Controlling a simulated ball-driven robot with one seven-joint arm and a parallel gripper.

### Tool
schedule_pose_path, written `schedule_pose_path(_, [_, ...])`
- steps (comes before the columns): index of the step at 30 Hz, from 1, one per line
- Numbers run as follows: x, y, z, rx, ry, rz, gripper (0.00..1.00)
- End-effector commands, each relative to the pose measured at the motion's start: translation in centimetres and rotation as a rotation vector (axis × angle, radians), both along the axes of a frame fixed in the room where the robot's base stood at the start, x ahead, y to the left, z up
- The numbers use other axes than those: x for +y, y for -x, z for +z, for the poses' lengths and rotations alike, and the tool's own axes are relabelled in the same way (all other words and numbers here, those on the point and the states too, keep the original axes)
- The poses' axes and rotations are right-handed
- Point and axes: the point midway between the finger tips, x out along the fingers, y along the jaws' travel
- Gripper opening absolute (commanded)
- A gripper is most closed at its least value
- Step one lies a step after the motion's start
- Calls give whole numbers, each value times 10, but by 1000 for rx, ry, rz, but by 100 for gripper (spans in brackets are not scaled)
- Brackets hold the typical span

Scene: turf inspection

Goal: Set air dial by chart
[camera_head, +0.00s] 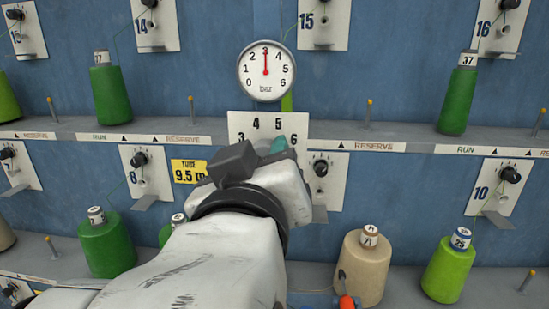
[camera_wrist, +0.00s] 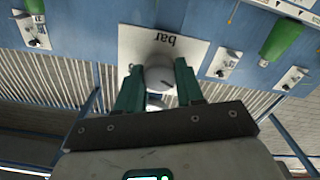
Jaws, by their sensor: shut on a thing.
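In the wrist view the plate (camera_wrist: 190,52) reads "bar" upside down. My gripper (camera_wrist: 160,72) has its teal fingers on either side of a round grey knob (camera_wrist: 159,77) and is shut on it. A dark mark shows on the knob, but its setting cannot be read. Above, the round gauge (camera_head: 266,75) has its red needle straight up at 3.
Numbered plates with black knobs, such as 8 (camera_head: 133,178) and 10 (camera_head: 492,187), flank the dial. Green spools (camera_head: 110,100) and a tan spool (camera_head: 361,272) stand on pegs. A grey ledge (camera_head: 400,134) marked RUN and RESERVE crosses the wall.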

Motion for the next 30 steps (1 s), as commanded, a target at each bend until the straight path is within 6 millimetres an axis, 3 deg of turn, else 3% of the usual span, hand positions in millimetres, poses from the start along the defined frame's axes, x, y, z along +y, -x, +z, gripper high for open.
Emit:
schedule_pose_path(11, [0,0,-4,-7,-184,-1,7])
schedule_pose_path(30, [-1,0,-5,-25,-785,-1,7])
